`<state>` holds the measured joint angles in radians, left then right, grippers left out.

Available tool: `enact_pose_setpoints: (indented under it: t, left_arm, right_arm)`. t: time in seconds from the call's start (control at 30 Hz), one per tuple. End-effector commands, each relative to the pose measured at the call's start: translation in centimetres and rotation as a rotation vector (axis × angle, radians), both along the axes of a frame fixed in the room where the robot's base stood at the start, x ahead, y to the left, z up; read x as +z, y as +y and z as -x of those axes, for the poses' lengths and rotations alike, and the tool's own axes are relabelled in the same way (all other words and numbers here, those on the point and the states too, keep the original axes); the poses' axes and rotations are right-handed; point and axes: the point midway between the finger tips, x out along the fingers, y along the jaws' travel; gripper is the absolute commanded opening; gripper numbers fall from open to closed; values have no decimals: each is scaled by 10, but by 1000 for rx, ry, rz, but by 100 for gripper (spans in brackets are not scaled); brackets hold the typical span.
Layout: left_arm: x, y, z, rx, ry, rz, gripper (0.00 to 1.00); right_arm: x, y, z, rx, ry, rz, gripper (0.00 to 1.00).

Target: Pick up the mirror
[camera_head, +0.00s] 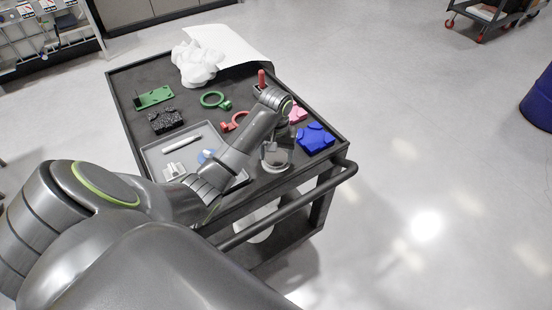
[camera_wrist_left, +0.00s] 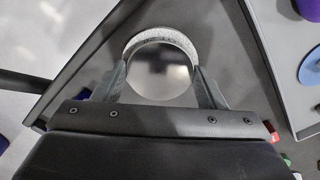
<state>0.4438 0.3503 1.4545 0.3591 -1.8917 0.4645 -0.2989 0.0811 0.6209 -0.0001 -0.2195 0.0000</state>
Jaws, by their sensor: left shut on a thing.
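The mirror (camera_wrist_left: 160,70) is a round, shiny disc in a pale speckled rim, seen between my fingers in the left wrist view. It also shows in the head view (camera_head: 275,157) near the cart's front right corner. My left gripper (camera_wrist_left: 161,82) is shut on it, with one finger against each side of the rim. In the head view my left gripper (camera_head: 278,146) points down over the cart top, with my arm reaching in from the left. Whether the mirror touches the cart top is hard to tell. My right gripper is not in view.
On the dark cart (camera_head: 130,87) a blue block (camera_head: 315,138) and pink piece (camera_head: 298,112) lie right of my gripper. A grey tray (camera_head: 152,154) is left. Green ring (camera_head: 213,100), green bracket (camera_head: 154,97), black block (camera_head: 166,121) and white cloth (camera_head: 194,64) lie farther back.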

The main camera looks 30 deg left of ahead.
Motion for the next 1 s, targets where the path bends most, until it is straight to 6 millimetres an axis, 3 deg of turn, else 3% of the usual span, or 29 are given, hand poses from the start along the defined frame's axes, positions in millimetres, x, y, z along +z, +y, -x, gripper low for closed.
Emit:
enact_pose_setpoints:
  t: [0.1,0.37,0.47,0.63,0.8,1.0]
  left_arm:
    - [1,0,0,0,-1,0,38]
    - [5,0,-1,0,-4,-1,38]
    - [17,0,-2,0,-6,-1,38]
    - [61,1,-2,0,-6,-3,38]
    - [81,0,0,1,-1,0,38]
    - [97,0,-1,1,-1,0,38]
  right_arm:
    - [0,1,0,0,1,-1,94]
    - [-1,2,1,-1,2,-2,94]
    - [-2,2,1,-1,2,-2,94]
    - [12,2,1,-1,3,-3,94]
    - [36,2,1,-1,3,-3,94]
    - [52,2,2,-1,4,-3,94]
